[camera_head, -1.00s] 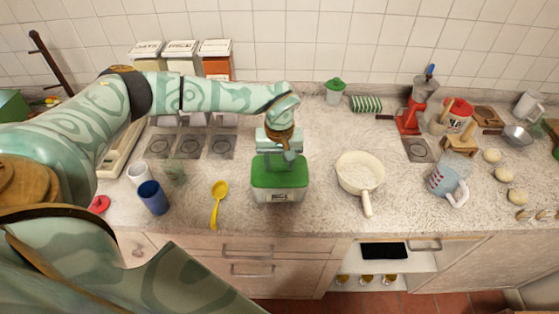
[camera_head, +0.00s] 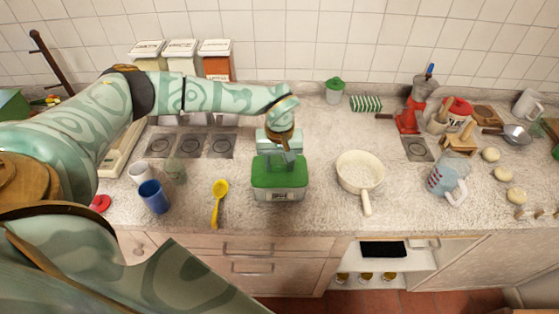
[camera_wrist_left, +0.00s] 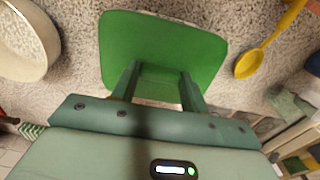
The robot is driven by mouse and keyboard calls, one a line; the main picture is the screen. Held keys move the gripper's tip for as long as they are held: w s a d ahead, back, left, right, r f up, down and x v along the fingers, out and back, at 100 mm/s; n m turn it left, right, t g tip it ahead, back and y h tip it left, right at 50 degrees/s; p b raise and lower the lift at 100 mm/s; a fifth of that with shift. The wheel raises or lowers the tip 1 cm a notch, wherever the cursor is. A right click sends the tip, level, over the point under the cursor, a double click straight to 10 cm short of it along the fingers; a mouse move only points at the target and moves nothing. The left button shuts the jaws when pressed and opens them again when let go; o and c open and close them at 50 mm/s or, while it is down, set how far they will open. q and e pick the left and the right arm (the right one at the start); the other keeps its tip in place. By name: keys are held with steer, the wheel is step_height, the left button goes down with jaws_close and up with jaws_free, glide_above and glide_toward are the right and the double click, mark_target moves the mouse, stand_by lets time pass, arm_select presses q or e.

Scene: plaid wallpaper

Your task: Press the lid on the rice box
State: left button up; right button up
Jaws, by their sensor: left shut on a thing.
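The rice box (camera_head: 280,195) is a pale box with a dark label, standing on the counter in the middle of the head view. The green lid (camera_head: 279,172) lies over its top. In the left wrist view the lid (camera_wrist_left: 163,45) fills the upper middle. My left gripper (camera_head: 279,154) is above the lid's back part and shut on the lid, with both fingers reaching onto it in the wrist view. The lid looks about level on the box. I cannot tell whether its rim is fully down. My right gripper is not in view.
A yellow spoon (camera_head: 219,202) lies left of the box, with a blue cup (camera_head: 153,196) further left. A cream pan (camera_head: 360,172) stands to the right, then a measuring jug (camera_head: 446,181). Canisters (camera_head: 181,60) stand at the back. The counter in front of the box is narrow.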

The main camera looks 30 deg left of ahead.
arm_select(q)
steer(key=o, duration=1.5)
steer(key=shift+o, duration=0.2)
step_height(320, 180, up, 7)
steer(key=p, duration=0.6)
steer(key=shift+p, duration=0.3)
jaws_close()
